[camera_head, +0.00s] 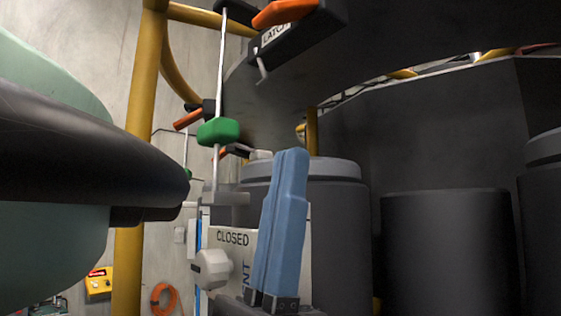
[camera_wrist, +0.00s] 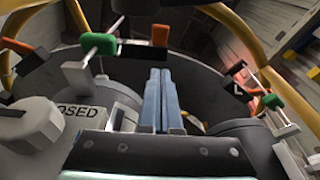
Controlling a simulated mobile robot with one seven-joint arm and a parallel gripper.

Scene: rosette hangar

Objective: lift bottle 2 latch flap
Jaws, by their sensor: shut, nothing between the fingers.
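My gripper (camera_head: 290,156) stands upright in the lower middle of the head view, its blue fingers together and empty. It also shows in the wrist view (camera_wrist: 160,74), pointing away into the dark ring. An orange flap (camera_head: 285,12) sits on a dark block labelled LATCH (camera_head: 275,36), above my fingertips and apart from them. Other orange flaps show in the wrist view, one at the top centre (camera_wrist: 160,36) and one at the right (camera_wrist: 273,80). I see no number, so I cannot tell which flap belongs to bottle 2.
A green knob (camera_head: 218,131) on a thin rod stands left of my fingers. A white panel marked CLOSED (camera_head: 233,240) with a grey knob (camera_head: 212,268) is close behind them. Dark cylinders (camera_head: 447,250) and a yellow post (camera_head: 140,120) flank the space.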

